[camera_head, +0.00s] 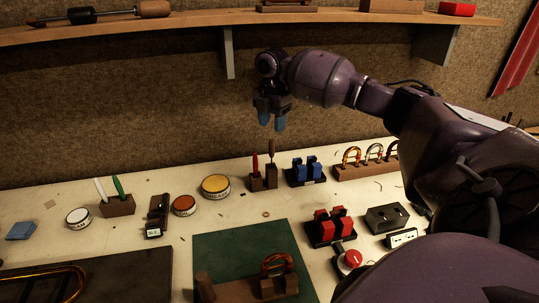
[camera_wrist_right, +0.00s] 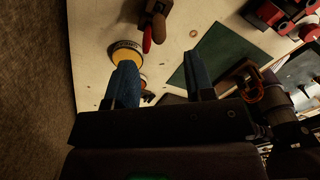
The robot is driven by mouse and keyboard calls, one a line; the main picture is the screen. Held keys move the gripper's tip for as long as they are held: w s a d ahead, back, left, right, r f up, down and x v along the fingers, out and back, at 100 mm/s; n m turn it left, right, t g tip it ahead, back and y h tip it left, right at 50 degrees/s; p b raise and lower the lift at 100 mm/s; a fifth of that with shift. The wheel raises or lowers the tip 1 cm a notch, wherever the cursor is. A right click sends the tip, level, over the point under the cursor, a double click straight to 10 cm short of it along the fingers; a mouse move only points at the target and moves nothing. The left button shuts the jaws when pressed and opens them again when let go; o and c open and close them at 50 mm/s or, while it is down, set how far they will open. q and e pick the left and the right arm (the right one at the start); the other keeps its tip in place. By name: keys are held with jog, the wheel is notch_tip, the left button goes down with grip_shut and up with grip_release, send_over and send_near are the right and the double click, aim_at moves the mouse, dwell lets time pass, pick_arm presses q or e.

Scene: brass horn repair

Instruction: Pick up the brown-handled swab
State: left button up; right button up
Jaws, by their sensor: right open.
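The brown-handled swab (camera_head: 271,150) stands upright in a small wooden block (camera_head: 270,181) near the back of the bench. A red-handled swab (camera_head: 255,163) stands just left of it. My right gripper (camera_head: 272,121) hangs above the brown handle with its blue fingers pointing down, apart from it. In the right wrist view the gripper (camera_wrist_right: 158,63) is open and empty. There the brown handle (camera_wrist_right: 158,27) and the red handle (camera_wrist_right: 147,42) show beyond the fingers. The lower ends of both swabs are hidden in the block. My left gripper is out of view.
A yellow-topped tin (camera_head: 215,185) stands left of the block. A blue-and-black rack (camera_head: 306,171) stands close on the right. A green mat (camera_head: 225,255) lies in front. A wooden shelf (camera_head: 200,27) runs along the wall above.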

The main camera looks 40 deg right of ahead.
aim_at(272, 139)
jog(key=shift+w+f, duration=0.1)
jog(key=shift+f, duration=4.3)
grip_shut()
